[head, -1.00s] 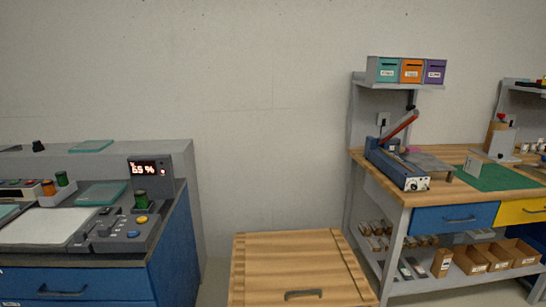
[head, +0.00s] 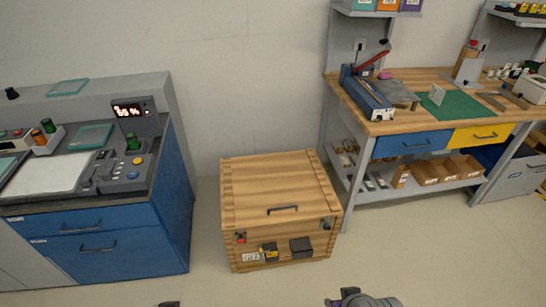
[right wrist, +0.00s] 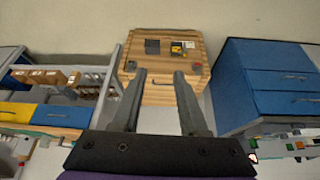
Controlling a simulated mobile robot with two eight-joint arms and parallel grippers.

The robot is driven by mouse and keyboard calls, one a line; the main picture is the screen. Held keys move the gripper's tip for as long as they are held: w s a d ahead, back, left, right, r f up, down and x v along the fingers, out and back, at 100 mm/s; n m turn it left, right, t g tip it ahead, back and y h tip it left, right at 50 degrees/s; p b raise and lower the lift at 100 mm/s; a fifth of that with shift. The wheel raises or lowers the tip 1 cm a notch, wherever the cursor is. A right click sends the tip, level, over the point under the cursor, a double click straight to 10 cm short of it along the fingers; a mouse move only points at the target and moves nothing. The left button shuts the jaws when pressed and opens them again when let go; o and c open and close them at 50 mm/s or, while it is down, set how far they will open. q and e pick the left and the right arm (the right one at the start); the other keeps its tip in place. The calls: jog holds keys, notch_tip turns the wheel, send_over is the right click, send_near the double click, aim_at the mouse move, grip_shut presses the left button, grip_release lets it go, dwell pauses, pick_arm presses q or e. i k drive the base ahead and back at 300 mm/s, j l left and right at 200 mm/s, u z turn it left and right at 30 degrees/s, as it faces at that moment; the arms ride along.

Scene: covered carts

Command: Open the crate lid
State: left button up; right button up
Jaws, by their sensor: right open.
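The wooden crate (head: 282,225) stands on the floor in the middle of the head view. Its flat wooden lid (head: 275,185) is closed, with a dark bar handle (head: 283,210) near the front edge. The crate (right wrist: 190,97) also shows upside down in the right wrist view, beyond the fingers. My right gripper (right wrist: 160,75) is open and empty, its two fingers apart and pointing at the crate from a distance. In the head view, part of my right arm shows at the bottom edge. A small dark tip at the bottom left may be my left gripper (head: 169,304); its jaws are not visible.
A blue cabinet (head: 130,240) with a control console (head: 120,175) stands left of the crate. A workbench (head: 390,125) with blue and yellow drawers stands to the right. The floor (head: 240,290) in front of the crate is clear.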

aim_at(274, 189)
jog(key=i+l+u, duration=0.1)
jog(key=i+l, duration=0.2)
jog(key=i, duration=0.15)
jog(key=i+l, duration=0.3)
jog(key=i, duration=0.15)
jog(key=u, duration=0.05)
